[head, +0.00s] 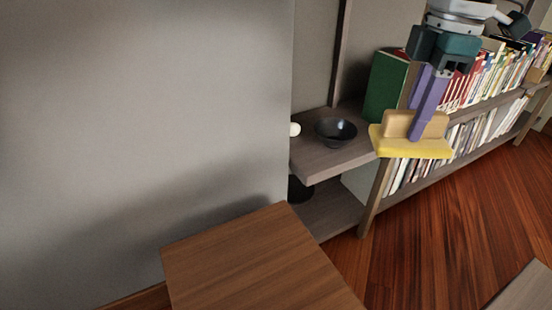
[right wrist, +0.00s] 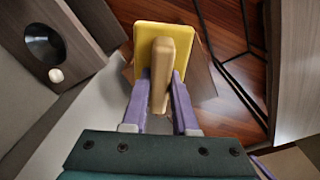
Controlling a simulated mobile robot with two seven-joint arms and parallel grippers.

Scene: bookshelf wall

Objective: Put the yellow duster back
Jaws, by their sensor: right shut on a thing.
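The yellow duster (head: 423,151) has a flat yellow pad and a tan block handle (head: 397,124). It is held in the air in front of the bookshelf, pad down, in the head view. My right gripper (head: 422,130) has purple fingers and is shut on the tan handle. In the right wrist view the fingers (right wrist: 165,95) lie on both sides of the handle (right wrist: 163,62), with the yellow pad (right wrist: 204,62) beyond it. My left gripper is not in view.
A shelf board (head: 312,160) holds a black bowl (head: 335,131) and a small white object (head: 295,129). A green book (head: 385,88) and rows of books stand right of it. A brown wooden surface (head: 255,265) is at the bottom, against a grey wall (head: 140,130).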

